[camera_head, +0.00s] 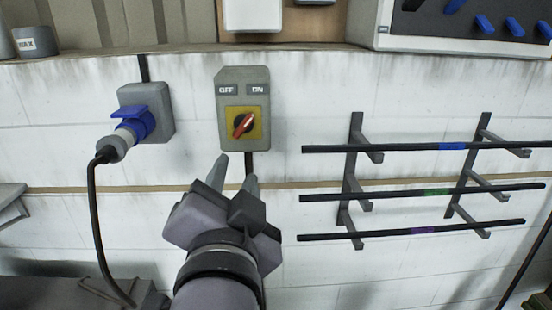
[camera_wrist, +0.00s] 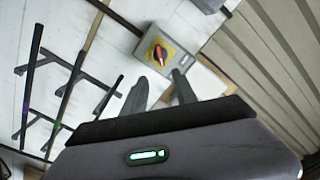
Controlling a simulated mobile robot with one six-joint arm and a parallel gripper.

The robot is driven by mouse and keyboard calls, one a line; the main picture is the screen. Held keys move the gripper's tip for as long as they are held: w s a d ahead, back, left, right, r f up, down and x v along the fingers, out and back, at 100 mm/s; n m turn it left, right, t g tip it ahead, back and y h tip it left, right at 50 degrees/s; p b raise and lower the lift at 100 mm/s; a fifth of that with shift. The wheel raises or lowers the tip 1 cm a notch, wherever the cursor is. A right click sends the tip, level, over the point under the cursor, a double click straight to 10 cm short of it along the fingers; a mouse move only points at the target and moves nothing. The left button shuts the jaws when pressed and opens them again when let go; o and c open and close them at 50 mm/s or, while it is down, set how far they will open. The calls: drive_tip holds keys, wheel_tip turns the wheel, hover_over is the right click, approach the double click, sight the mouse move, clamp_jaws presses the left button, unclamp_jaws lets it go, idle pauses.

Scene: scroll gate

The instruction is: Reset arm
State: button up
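My gripper (camera_head: 236,168) is in front of the wall, just below a grey switch box, and its two fingers are apart with nothing between them. In the wrist view my gripper (camera_wrist: 158,92) also shows its fingers spread and empty. The switch box (camera_head: 229,136) has OFF and ON labels and a red rotary knob (camera_head: 243,125) on a yellow plate. The knob is tilted, its upper end pointing up and right toward ON. In the wrist view the red knob (camera_wrist: 161,55) is beyond the fingertips. The fingers look apart from the knob.
A blue plug (camera_head: 131,124) sits in a grey wall socket (camera_head: 160,112) at left, its black cable hanging down. A wall rack (camera_head: 355,165) with several dark rods is at right. A shelf (camera_head: 180,50) runs above.

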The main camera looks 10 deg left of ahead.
drive_tip(key=s+d+f+g, duration=0.3)
drive_tip(key=d+f+g, duration=0.1)
drive_tip(key=d+f, duration=0.3)
drive_tip(key=s+d+f+n+g+h+b, duration=0.1)
drive_tip(key=s+d+f+g, duration=0.2)
drive_tip(key=d+f, duration=0.4)
drive_tip(key=s+d+f+g+b, duration=0.1)
drive_tip(key=s+d+f+g, duration=0.2)
drive_tip(key=d+f, duration=0.4)
wheel_tip(320, 180, down, 2)
drive_tip(key=shift+s+f+n+g, duration=0.2)
drive_tip(key=shift+s+n+g, duration=0.15)
drive_tip(key=shift+g, duration=0.55)
